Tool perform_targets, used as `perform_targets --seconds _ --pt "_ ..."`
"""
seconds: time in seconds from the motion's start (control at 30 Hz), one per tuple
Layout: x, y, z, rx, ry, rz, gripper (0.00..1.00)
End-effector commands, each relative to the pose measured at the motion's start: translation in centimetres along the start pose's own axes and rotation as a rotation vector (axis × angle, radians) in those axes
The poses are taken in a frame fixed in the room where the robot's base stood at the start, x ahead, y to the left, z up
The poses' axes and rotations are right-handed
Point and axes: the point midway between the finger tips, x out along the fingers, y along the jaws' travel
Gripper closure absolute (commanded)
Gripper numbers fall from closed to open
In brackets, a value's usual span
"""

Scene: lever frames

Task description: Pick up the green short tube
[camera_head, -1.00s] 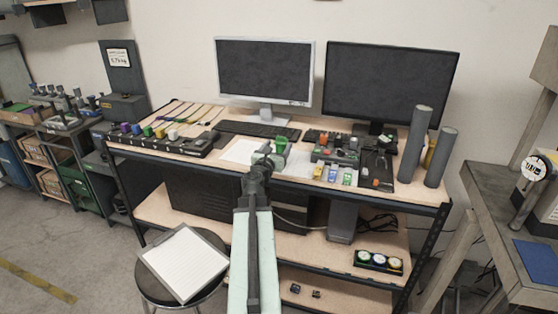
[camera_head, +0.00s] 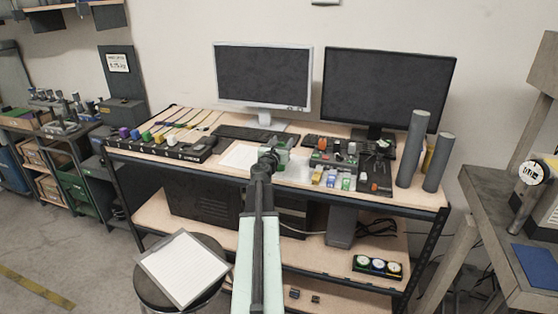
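My arm reaches forward over the front edge of the workbench (camera_head: 212,157), and my gripper (camera_head: 269,154) is small and dark at its end. A green piece (camera_head: 283,143), perhaps the short tube, shows just beyond and right of my gripper. My gripper and arm partly cover it, so I cannot tell whether they touch. The fingers are too small to tell open from shut.
Two monitors (camera_head: 262,75) (camera_head: 388,90) stand at the back, with a keyboard (camera_head: 245,133) before the left one. Two tall grey cylinders (camera_head: 411,150) (camera_head: 438,160) stand at the right end. Small coloured parts (camera_head: 330,176) crowd the bench right of my gripper. A stool with a clipboard (camera_head: 183,266) stands in front.

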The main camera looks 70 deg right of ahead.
Motion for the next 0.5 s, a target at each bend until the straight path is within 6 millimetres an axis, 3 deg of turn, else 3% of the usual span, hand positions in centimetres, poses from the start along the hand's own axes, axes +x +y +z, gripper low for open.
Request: perform_targets --seconds 0.03,0.17,0.5 --pt "-0.01 0.01 0.0 0.0 0.0 0.0 0.66" --pt "-0.03 0.03 0.0 0.0 0.0 0.0 1.0" --pt "-0.05 0.08 0.12 0.0 0.0 0.001 1.0"
